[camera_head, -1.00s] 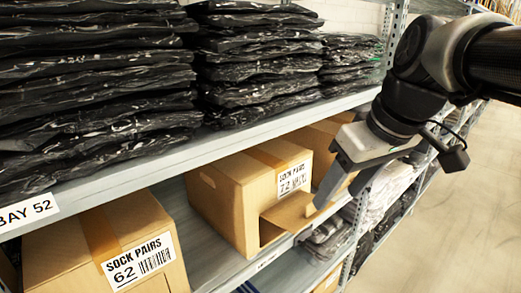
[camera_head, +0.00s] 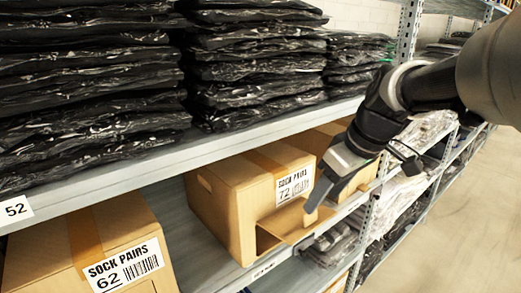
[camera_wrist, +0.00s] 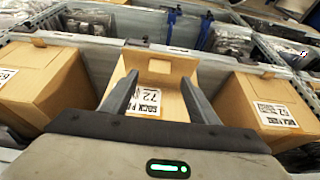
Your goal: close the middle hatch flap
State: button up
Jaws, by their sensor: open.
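The middle carton, labelled SOCK PAIRS 72 (camera_head: 222,205), stands on the lower shelf. Its front hatch is open, and the flap (camera_head: 285,222) sticks out from the lower front, showing a dark gap at the side. I cannot tell whether a finger touches the flap. In the wrist view the open fingers (camera_wrist: 160,80) frame the carton's label (camera_wrist: 148,101) and a brown panel with a small slot (camera_wrist: 160,68).
A carton labelled 62 (camera_head: 85,245) stands to the left and another carton (camera_head: 362,180) to the right. The upper shelf edge (camera_head: 160,163) and black bagged stacks (camera_head: 85,85) lie above. The aisle floor (camera_head: 455,225) on the right is clear.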

aim_at(312, 224)
jog(key=x, duration=0.7)
jog(key=shift+d, duration=0.1)
jog(key=shift+f, duration=0.1)
grip_shut()
